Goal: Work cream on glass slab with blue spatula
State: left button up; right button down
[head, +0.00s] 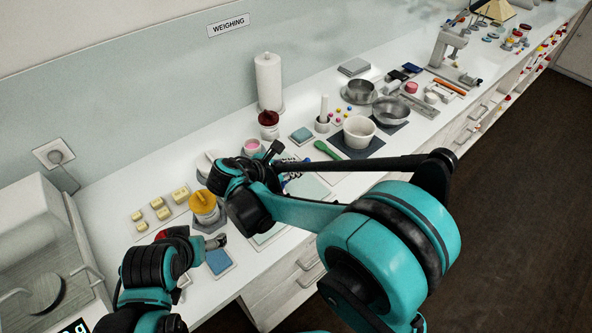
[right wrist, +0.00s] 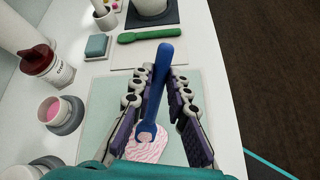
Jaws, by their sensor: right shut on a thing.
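The blue spatula (right wrist: 166,68) is between the fingers of my right gripper (right wrist: 161,88), which is shut on it. Its lower end (right wrist: 148,130) is over the pink-and-white streaked cream (right wrist: 178,148) and appears to touch it. The cream lies on the pale green glass slab (right wrist: 98,103), which also shows partly in the head view (head: 312,188), with my right arm hiding much of it. In the head view my left gripper (head: 216,241) hangs low over the counter near the front edge, beside a yellow-lidded jar; its finger opening is unclear.
A green spatula (right wrist: 145,35) lies beyond the slab on a pale mat. The yellow-lidded jar (head: 203,205) is near my left gripper. The counter's edge is close on the right.

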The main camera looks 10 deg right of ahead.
jog(key=shift+w, duration=0.3)
dwell(1.4)
jog(key=shift+r+p, duration=2.05)
jog(key=shift+r, duration=0.9)
